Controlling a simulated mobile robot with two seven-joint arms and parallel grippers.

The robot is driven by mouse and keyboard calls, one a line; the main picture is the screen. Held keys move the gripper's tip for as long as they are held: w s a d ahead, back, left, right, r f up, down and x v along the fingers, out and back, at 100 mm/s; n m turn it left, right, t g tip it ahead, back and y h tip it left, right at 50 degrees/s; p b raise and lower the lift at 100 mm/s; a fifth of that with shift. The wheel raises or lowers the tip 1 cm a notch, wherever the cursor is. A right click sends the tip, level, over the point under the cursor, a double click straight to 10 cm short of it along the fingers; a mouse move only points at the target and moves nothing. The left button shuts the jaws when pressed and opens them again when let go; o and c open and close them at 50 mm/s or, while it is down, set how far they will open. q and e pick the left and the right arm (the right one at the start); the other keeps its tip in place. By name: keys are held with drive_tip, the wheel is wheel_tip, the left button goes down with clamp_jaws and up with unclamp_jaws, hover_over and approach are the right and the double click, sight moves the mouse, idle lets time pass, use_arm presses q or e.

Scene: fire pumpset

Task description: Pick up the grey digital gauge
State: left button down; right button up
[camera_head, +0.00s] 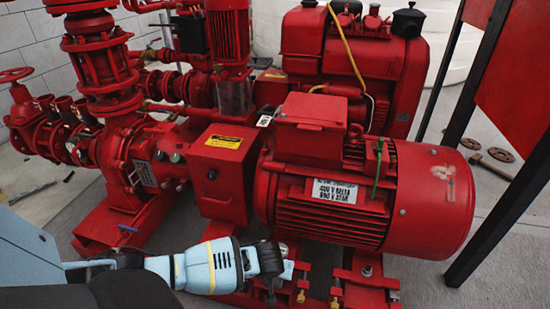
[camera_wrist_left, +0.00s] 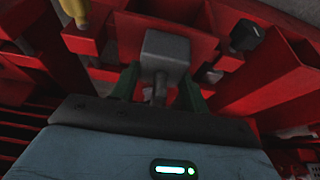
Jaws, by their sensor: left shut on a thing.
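The grey digital gauge (camera_wrist_left: 166,48) shows in the left wrist view as a grey box-shaped head on a short stem. My left gripper (camera_wrist_left: 160,88) has its two dark green fingers on either side of the stem, shut on it. The display of the gauge faces away or is hidden. In the head view my left gripper (camera_head: 280,266) is low in the middle, in front of the red motor's base, and the gauge is hard to make out there. My right gripper is not in view.
The large red motor (camera_head: 425,200) stands just behind and right of my left gripper. Red pump pipework (camera_head: 100,60) fills the left. A red panel on black posts (camera_head: 490,180) stands at the right. Grey floor (camera_head: 440,285) is clear at the lower right.

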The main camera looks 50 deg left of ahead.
use_arm(q)
drive_tip(key=shift+w+r, duration=0.1)
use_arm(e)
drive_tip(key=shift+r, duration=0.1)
